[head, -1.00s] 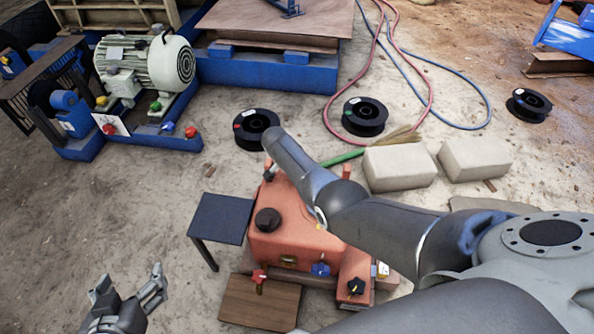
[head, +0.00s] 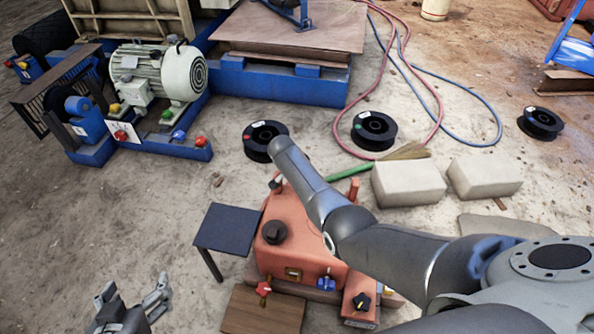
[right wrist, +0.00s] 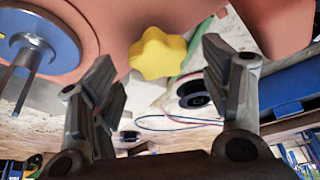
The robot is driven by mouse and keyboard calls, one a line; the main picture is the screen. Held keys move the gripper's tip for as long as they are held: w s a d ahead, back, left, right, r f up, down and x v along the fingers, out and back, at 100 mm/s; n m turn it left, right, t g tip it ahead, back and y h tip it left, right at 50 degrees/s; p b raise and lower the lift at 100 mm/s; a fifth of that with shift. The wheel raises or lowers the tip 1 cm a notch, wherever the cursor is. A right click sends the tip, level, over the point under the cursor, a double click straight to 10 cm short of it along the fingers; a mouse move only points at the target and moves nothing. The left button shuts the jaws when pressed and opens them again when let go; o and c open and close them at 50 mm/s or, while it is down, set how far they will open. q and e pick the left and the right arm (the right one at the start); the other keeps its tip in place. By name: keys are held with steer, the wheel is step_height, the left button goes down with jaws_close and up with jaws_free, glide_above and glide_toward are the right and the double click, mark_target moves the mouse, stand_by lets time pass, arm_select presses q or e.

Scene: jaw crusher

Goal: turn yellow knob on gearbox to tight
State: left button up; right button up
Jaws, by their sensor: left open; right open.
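The yellow star-shaped knob (right wrist: 158,53) shows in the right wrist view, on an orange-red housing (right wrist: 120,22). My right gripper (right wrist: 160,76) is open, with one finger on each side of the knob in the picture. I see no finger touching it. In the head view the orange-red gearbox (head: 309,244) stands on the ground, partly covered by my right arm. The yellow knob and my right gripper cannot be made out there. My left gripper (head: 134,300) is open and empty at the lower left, apart from the gearbox.
A small dark table (head: 228,230) and a wooden board (head: 262,312) stand beside the gearbox. Red (head: 264,289), blue (head: 326,284) and black (head: 361,301) knobs are on its near side. Pale blocks (head: 408,183) and black spools (head: 264,140) lie behind.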

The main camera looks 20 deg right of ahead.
steer(key=v, duration=1)
stand_by(0.3)
